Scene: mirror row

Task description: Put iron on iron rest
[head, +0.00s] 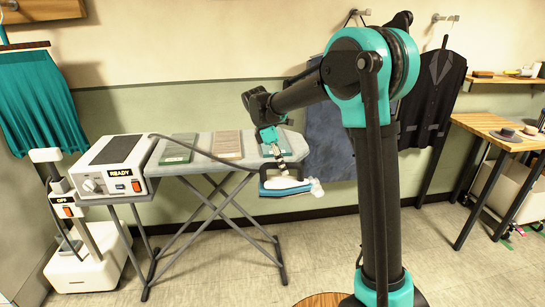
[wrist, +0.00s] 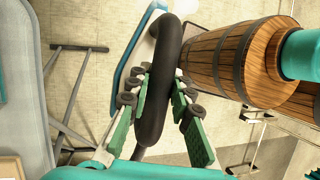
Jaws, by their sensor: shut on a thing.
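The iron (head: 283,188), with a teal-rimmed base and a pale body, hangs in the air just in front of the ironing board's right end. My gripper (head: 281,160) is shut on its handle from above. In the wrist view my gripper (wrist: 156,95) has its green fingers on both sides of the dark handle of the iron (wrist: 157,92). Part of the teal rim shows behind the handle. The dark flat top of the white station, which looks like the iron rest (head: 115,149), is at the board's left end and is empty. A "READY" label shows on it.
The ironing board (head: 200,160) carries several flat coloured pieces. A dark cord (head: 210,153) runs over it from the station towards the iron. A white stand marked "OFF" (head: 75,220) is at the left. A wooden table (head: 500,130) is at the right.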

